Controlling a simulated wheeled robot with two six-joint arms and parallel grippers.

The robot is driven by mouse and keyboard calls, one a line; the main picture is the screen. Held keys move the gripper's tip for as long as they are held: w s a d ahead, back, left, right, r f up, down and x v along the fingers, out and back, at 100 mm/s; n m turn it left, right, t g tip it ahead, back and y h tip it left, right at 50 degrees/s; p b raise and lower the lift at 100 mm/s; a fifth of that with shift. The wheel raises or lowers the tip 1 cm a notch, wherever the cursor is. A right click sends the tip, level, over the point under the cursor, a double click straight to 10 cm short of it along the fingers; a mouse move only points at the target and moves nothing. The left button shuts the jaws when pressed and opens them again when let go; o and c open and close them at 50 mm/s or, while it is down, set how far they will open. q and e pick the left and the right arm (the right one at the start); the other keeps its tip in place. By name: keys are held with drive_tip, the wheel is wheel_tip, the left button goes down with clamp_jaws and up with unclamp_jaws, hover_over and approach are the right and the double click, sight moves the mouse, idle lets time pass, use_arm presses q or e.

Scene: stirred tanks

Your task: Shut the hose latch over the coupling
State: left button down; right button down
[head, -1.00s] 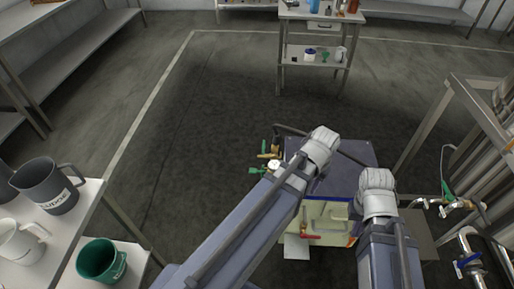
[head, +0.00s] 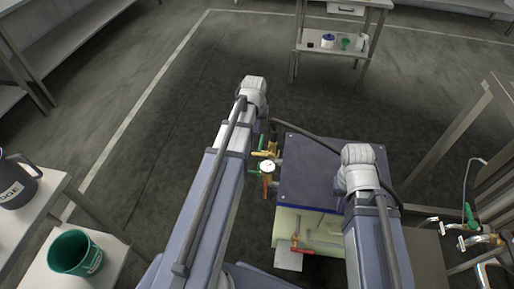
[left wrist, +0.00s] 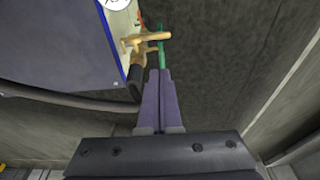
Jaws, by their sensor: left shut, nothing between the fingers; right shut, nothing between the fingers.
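The brass coupling (head: 265,153) sits at the left side of a blue-topped unit, with a black hose (head: 310,137) behind it. In the left wrist view the brass fitting (left wrist: 145,42) has a black hose end just below it. A green lever (left wrist: 161,50) stands beside the brass; I cannot tell whether it is the latch. My left gripper (left wrist: 161,75) is shut and empty, its tips close to the lever's lower end and right of the hose end. Contact is unclear. In the head view my left fingers are hidden behind the wrist. My right fingers are hidden too.
A round gauge (head: 267,167) is beside the coupling. The blue lid (head: 310,175) lies between my arms, with a red handle (head: 302,250) in front. Pipes with valves (head: 470,235) stand at right.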

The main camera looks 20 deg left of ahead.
use_arm(q)
drive_tip(key=shift+f, duration=0.15)
drive_tip(key=b+x, duration=0.8)
drive_tip(key=s+b+x, duration=0.1)
drive_tip(key=b+x, duration=0.3)
drive_tip(key=shift+d+f+b, duration=0.15)
drive_tip(key=shift+f+b, duration=0.15)
drive_tip(key=shift+s+f+b, duration=0.15)
drive_tip(key=shift+f+b, duration=0.45)
drive_tip(key=shift+b, duration=0.05)
